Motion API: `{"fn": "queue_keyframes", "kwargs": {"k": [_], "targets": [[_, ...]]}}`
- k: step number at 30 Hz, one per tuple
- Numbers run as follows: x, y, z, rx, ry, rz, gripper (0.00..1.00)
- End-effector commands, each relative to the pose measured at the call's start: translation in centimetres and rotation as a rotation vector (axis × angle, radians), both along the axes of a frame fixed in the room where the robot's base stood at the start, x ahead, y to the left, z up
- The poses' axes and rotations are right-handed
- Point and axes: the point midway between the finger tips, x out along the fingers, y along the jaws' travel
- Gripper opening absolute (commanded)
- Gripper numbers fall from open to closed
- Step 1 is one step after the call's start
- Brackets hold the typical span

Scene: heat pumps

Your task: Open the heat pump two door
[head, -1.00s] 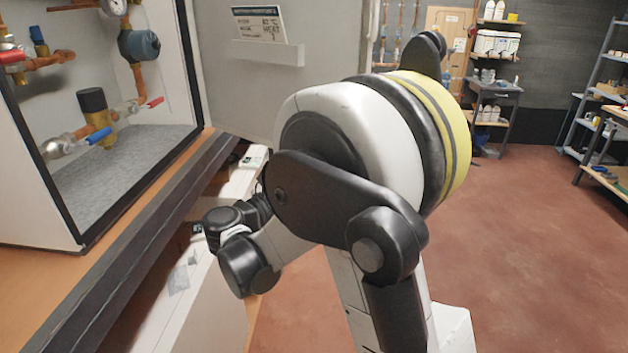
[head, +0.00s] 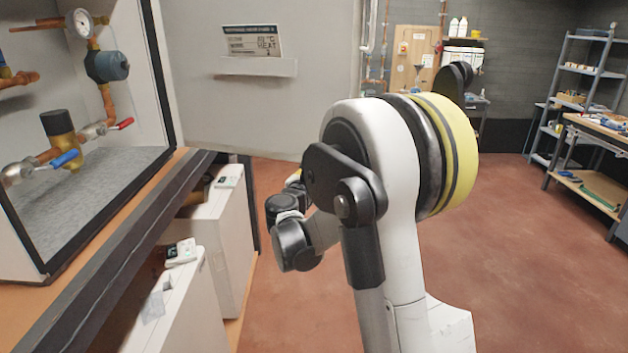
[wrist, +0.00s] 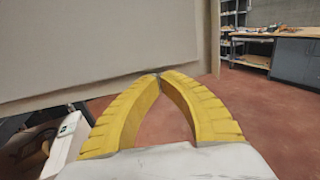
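A large flat grey door-like panel (head: 265,115), with a printed label and a small ledge, stands out beside the right edge of an open cabinet (head: 165,85) with pipes inside. No readable number marks either as heat pump two.
White boxes with small displays (head: 182,251) stand under the wooden bench (head: 85,270) at left. Inside the cabinet are copper pipes, a gauge and a blue-handled valve (head: 65,159). Red floor (head: 500,260) is clear to the right. Shelves (head: 585,70) and a workbench stand farther right.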

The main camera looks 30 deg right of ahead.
Motion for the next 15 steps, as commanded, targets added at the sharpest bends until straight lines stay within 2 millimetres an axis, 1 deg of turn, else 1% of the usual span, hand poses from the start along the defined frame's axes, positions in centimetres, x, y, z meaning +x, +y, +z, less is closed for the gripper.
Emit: {"fn": "queue_keyframes", "kwargs": {"k": [1, 6, 9, 15], "targets": [[0.7, -1.0, 0.0, 0.0, 0.0, -0.003, 0.0], [2.7, -3.4, 0.0, 0.0, 0.0, -0.002, 0.0], [3.7, -4.5, 0.0, 0.0, 0.0, -0.002, 0.0], [5.0, -5.8, 0.0, 0.0, 0.0, -0.001, 0.0]]}}
